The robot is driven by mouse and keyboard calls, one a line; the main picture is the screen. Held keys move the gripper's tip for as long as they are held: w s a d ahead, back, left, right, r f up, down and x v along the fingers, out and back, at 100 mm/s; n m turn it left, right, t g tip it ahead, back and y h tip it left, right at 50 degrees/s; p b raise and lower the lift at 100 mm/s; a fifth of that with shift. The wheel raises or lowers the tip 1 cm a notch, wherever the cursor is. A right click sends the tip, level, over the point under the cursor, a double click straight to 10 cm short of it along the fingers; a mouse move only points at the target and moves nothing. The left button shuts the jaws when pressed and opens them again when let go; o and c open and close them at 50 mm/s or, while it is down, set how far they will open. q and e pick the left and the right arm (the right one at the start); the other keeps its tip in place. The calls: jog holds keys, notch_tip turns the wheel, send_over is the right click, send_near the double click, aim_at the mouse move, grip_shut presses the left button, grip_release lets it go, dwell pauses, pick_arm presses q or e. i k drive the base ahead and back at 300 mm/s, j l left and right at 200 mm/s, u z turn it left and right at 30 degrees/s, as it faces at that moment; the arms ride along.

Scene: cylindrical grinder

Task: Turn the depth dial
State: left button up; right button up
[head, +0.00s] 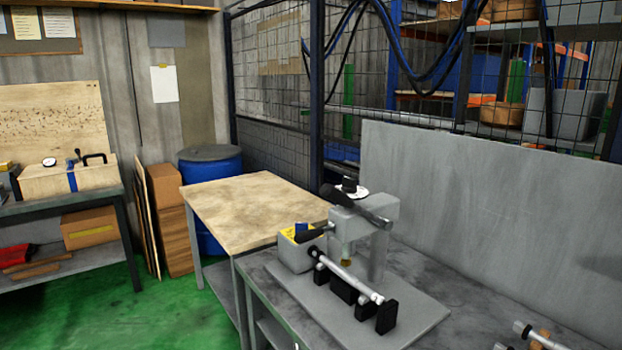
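A small grey grinder (378,247) stands on a grey base plate (425,318) on the metal bench at the centre right. On top of its head is a white disc with a black knob (349,187), which looks like the depth dial; any markings are too small to read. A dark bar (362,207) slants across the head just in front of the disc and partly hides it. A metal rod (347,277) lies across black supports in front of the machine. Neither gripper shows in the head view.
A grey panel (490,215) rises behind the bench. A bare wooden-topped table (245,205) adjoins it at the left, with a blue barrel (209,165) behind. Metal-ended parts (541,338) lie at the bench's lower right. Green floor (175,320) is open at the lower left.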

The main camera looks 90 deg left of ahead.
aim_at(349, 187)
jog(key=u, duration=2.55)
